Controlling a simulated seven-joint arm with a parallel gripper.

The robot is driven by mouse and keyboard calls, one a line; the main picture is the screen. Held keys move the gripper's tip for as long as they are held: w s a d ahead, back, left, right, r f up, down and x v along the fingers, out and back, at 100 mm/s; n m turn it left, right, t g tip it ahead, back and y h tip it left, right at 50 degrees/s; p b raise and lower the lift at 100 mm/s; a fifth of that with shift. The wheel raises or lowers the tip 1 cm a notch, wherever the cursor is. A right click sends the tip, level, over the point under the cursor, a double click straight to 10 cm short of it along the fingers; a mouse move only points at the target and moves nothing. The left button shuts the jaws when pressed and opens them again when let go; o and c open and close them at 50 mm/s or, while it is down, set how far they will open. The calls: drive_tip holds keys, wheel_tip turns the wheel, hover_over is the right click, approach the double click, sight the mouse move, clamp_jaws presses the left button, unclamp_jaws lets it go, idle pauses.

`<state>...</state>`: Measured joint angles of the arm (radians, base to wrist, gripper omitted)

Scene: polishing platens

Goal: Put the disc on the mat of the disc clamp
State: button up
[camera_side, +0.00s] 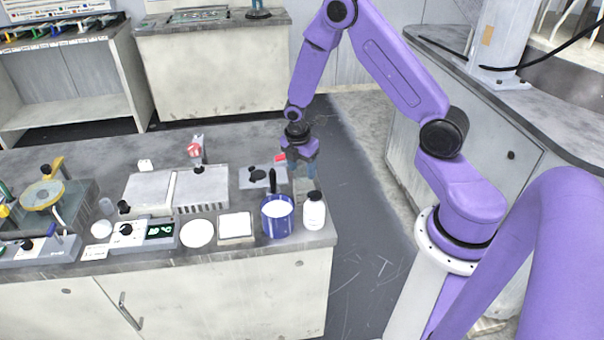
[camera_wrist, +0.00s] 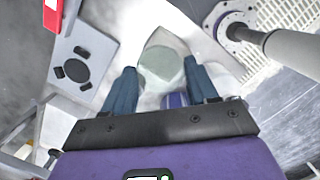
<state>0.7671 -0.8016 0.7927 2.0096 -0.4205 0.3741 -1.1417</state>
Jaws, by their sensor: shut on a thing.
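My gripper (camera_side: 300,165) is above the right end of the bench, its blue fingers pointing down. In the wrist view the fingers (camera_wrist: 162,82) are shut on a pale grey-green disc (camera_wrist: 165,62), which shows between their tips. The disc is too small to make out clearly in the side view. The disc clamp appears to be the grey plate (camera_side: 246,183) left of my gripper. It also shows at the left in the wrist view (camera_wrist: 98,45), with a round black mat (camera_wrist: 75,70) and small black pieces around it. The disc is off to the right of the mat there.
A blue mug (camera_side: 278,222) and a white bottle (camera_side: 314,213) stand near the bench's front right corner. A red block (camera_side: 280,157) is close to the clamp plate. Pale flat plates (camera_side: 203,188) lie further left. The bench edge is close on the right.

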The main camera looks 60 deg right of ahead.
sight(302, 172)
drive_tip(key=shift+f, duration=1.3)
drive_tip(key=o, duration=1.4)
drive_tip(key=shift+o, duration=0.2)
drive_tip(key=shift+f, duration=0.2)
wheel_tip(302, 172, up, 16)
drive_tip(key=a, duration=0.2)
drive_tip(key=s+a+r+m+y, duration=0.1)
drive_tip(key=s+a+r, duration=0.2)
drive_tip(key=s+a, duration=0.25)
drive_tip(key=s+a+r+m, duration=0.1)
drive_tip(key=s+a+r, duration=0.2)
drive_tip(key=s+a, duration=0.25)
drive_tip(key=s+a+r+m, duration=0.1)
drive_tip(key=s, duration=0.6)
drive_tip(key=s+a+m+y, duration=0.1)
drive_tip(key=s+a+m, duration=0.1)
drive_tip(key=s, duration=0.6)
drive_tip(key=shift+s+a+r, duration=0.15)
drive_tip(key=shift+a+r, duration=0.15)
drive_tip(key=shift+r, duration=0.05)
drive_tip(key=shift+o, duration=0.6)
drive_tip(key=shift+s+d, duration=0.1)
drive_tip(key=shift+s, duration=0.45)
